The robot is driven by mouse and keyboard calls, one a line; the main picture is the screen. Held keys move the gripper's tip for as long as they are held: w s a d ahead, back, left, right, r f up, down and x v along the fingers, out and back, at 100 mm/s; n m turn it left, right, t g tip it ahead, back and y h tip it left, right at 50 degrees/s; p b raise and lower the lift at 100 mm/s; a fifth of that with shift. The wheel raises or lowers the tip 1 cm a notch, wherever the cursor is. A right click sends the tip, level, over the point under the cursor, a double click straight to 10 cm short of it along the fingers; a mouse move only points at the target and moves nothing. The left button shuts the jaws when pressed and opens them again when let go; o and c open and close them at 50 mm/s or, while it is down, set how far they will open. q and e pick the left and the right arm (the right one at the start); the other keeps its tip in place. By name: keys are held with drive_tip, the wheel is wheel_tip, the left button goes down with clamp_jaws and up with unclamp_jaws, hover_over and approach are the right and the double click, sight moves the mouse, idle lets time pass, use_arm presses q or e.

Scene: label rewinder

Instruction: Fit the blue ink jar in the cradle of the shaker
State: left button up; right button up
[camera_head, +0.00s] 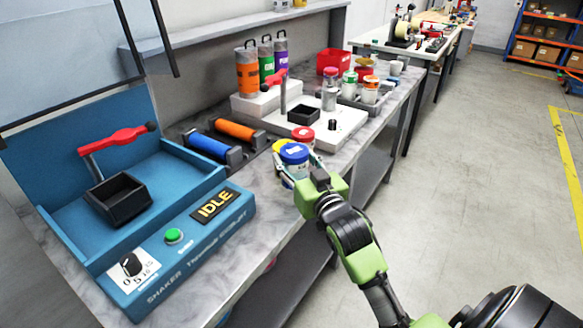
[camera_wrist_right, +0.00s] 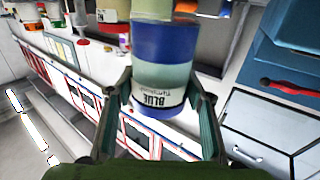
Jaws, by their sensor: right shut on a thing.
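The blue ink jar (camera_head: 294,153) has a blue lid and stands out near the table's front edge in the head view. My right gripper (camera_head: 297,172) is shut on it. In the right wrist view the jar (camera_wrist_right: 162,62) fills the space between the two fingers, with its BLUE label facing the camera. The shaker (camera_head: 190,250) is a blue machine at the left, its display reading IDLE. Its black square cradle (camera_head: 118,201) looks empty, with a red-handled clamp (camera_head: 117,140) raised above and behind it. The jar is right of the shaker, apart from it. My left gripper is not in view.
A red-lidded jar (camera_head: 303,137) stands just behind the held jar. Blue and orange rollers (camera_head: 208,146) lie behind the shaker's right side. A white machine (camera_head: 340,122) with another black cradle stands farther back. The shaker's side walls rise around its cradle.

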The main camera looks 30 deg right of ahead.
drive_tip(key=s+r, duration=0.1)
drive_tip(key=s, duration=0.1)
drive_tip(key=s+a+r, duration=0.1)
drive_tip(key=s+r, duration=0.3)
drive_tip(key=shift+s+a, duration=0.1)
drive_tip(key=shift+a, duration=0.3)
drive_tip(key=shift+s+a+r+p, duration=0.25)
drive_tip(key=shift+s+r+p, duration=0.15)
drive_tip(key=shift+s+p, duration=0.45)
drive_tip(key=shift+s+a+r+p, duration=0.2)
drive_tip(key=shift+s+r+p, duration=0.2)
drive_tip(key=shift+s+p, duration=0.5)
drive_tip(key=shift+s+a+r+p, duration=0.25)
drive_tip(key=shift+s+r+p, duration=0.15)
drive_tip(key=shift+s+p, duration=0.45)
drive_tip(key=shift+w, duration=0.1)
